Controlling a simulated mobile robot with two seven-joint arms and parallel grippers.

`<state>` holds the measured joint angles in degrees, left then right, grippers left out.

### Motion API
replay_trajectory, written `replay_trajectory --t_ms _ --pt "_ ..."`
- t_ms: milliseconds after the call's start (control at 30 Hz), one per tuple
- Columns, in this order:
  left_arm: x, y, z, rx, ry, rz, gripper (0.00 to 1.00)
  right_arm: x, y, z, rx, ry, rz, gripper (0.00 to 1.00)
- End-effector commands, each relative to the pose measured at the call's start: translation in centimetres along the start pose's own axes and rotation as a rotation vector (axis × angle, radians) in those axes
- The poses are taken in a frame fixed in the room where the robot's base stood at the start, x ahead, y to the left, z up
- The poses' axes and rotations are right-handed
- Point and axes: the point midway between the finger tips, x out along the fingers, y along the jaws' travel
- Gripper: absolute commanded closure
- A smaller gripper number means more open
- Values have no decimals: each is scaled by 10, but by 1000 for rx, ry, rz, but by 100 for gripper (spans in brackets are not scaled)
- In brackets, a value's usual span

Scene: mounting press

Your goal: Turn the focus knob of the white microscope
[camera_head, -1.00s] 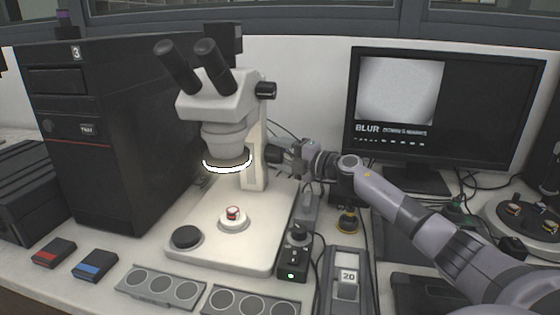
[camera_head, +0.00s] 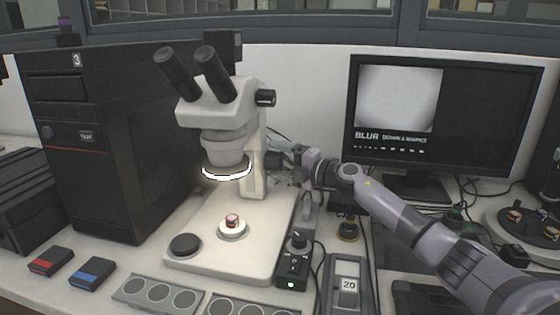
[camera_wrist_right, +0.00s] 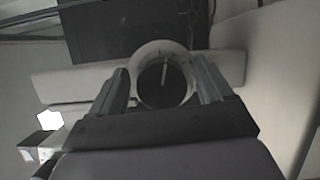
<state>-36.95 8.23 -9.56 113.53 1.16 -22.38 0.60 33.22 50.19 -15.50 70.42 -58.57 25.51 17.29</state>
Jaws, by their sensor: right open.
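The white microscope (camera_head: 217,120) stands left of centre in the head view, its ring light lit. Its black focus knob (camera_head: 274,160) sticks out on the right side of the column. In the right wrist view the knob's round face (camera_wrist_right: 164,86), with a pale line on it, sits between my two fingers. My right gripper (camera_head: 288,160) is beside the knob, fingers apart on either side of it. Whether the fingers touch the knob I cannot tell. My left gripper is in neither view.
A monitor (camera_head: 450,110) at the right shows a grey picture and the word BLUR. A small control box (camera_head: 294,262) stands right of the microscope base (camera_head: 200,262). A large black cabinet (camera_head: 110,150) stands to the left. A second, smaller black knob (camera_head: 265,97) is higher up.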

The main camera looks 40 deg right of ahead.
Motion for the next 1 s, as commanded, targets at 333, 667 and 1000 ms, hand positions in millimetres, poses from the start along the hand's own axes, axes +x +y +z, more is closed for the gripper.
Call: replay_trajectory --t_ms 333,667,1000 --pt "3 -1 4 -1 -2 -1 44 -34 -2 0 -1 -1 -3 20" --pt "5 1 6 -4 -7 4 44 -64 -1 1 -1 -3 -1 20" --pt "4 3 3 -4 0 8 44 -71 1 1 -1 -2 1 20"
